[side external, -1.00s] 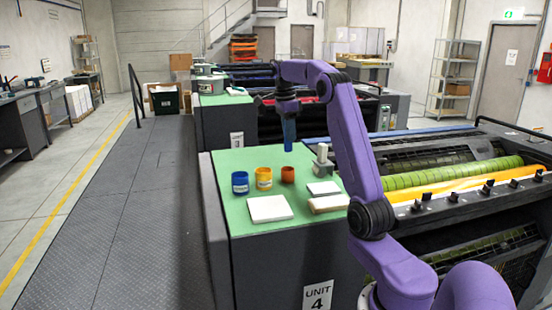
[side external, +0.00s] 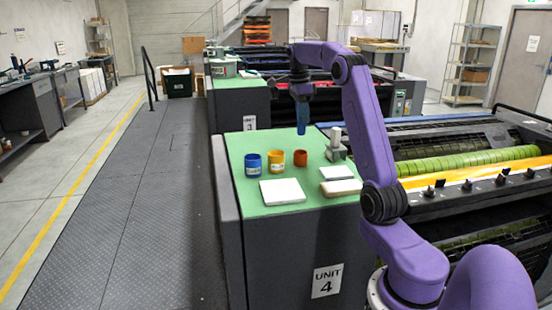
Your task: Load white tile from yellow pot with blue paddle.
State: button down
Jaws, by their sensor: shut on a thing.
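My gripper (side external: 301,93) hangs above the green top of unit 4, shut on the blue paddle (side external: 302,118). The paddle points straight down, its lower end in the air above and behind the orange-red pot. The yellow pot (side external: 276,163) stands between the blue pot (side external: 253,165) and the orange-red pot (side external: 300,159). A large white tile (side external: 282,191) lies flat in front of the pots and looks clean. The gripper's fingertips are too small to make out, and the inside of the yellow pot is hard to see.
A smaller white slab (side external: 337,172) and a beige-sided block (side external: 341,187) lie right of the tile. A grey stand with a white upright (side external: 336,145) stands behind them. Press rollers (side external: 470,163) are to the right. The green top (side external: 243,143) is bare at its back left.

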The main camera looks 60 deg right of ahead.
jog(key=shift+w+a, duration=0.1)
jog(key=w+a+r, duration=0.1)
jog(key=w+a, duration=0.4)
jog(key=a, duration=0.3)
jog(key=shift+s+f, duration=0.15)
jog(key=shift+f, duration=4.2)
notch_tip(320, 180, up, 8)
jog(key=shift+f, duration=0.15)
jog(key=s+a+f+g, duration=0.25)
jog(key=s+a, duration=0.35)
jog(key=a, duration=0.5)
jog(key=shift+g+y, duration=0.4)
jog(key=shift+g, duration=0.05)
jog(key=shift+w+x, duration=0.2)
jog(key=shift+x, duration=1.2)
jog(key=shift+w+x, duration=0.2)
jog(key=shift+x, duration=1.2)
